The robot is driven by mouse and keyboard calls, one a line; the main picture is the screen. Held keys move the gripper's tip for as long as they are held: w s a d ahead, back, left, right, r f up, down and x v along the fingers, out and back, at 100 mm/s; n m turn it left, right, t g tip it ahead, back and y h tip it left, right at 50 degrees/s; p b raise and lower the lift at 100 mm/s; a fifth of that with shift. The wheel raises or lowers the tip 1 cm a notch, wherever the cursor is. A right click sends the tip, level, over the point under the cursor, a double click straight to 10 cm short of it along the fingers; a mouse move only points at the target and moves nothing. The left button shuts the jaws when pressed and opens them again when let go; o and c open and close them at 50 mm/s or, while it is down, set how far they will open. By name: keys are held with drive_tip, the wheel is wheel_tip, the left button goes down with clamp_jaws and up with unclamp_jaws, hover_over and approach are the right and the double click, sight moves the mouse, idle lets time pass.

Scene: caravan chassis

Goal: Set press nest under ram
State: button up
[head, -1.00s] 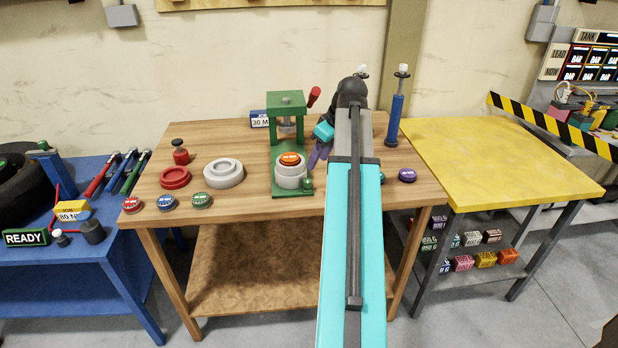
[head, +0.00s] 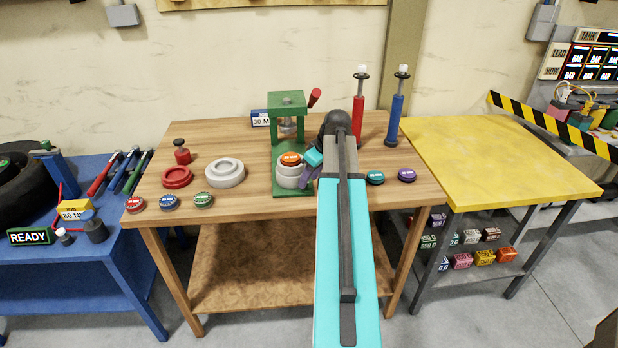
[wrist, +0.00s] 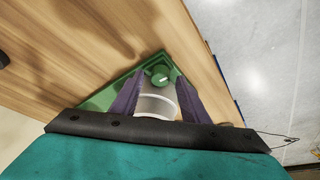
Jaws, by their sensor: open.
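The green press (head: 287,100) stands at the middle of the wooden bench, with its ram (head: 289,124) inside the frame. The pale round nest (head: 290,181) sits on the press's green base (head: 284,193), in front of the frame rather than under the ram. An orange-topped piece (head: 291,159) sits in it. My gripper (head: 308,178) is low at the nest's right side. In the wrist view my open purple fingers (wrist: 155,100) stand either side of a pale ring-shaped part of the nest (wrist: 153,106); whether they touch it I cannot tell. A green knob (wrist: 160,77) lies just beyond.
Left of the press are a pale ring (head: 224,173), a red ring (head: 176,177) and several coloured caps (head: 169,202). A red pump (head: 358,112) and blue pump (head: 396,110) stand back right. A yellow table (head: 490,160) is clear.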

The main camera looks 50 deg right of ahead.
drive_tip(key=shift+w+f, duration=0.15)
drive_tip(key=shift+f, duration=0.1)
clamp_jaws()
drive_tip(key=shift+w+d+b, duration=0.3)
drive_tip(key=shift+w+d, duration=1.05)
drive_tip(key=shift+w, duration=0.2)
drive_tip(key=shift+w+d+b, duration=0.3)
drive_tip(key=shift+w+d, duration=1)
drive_tip(key=shift+w, duration=0.3)
drive_tip(key=shift+w+d+b, duration=0.3)
drive_tip(key=shift+w+d, duration=1.05)
drive_tip(key=shift+w, duration=0.2)
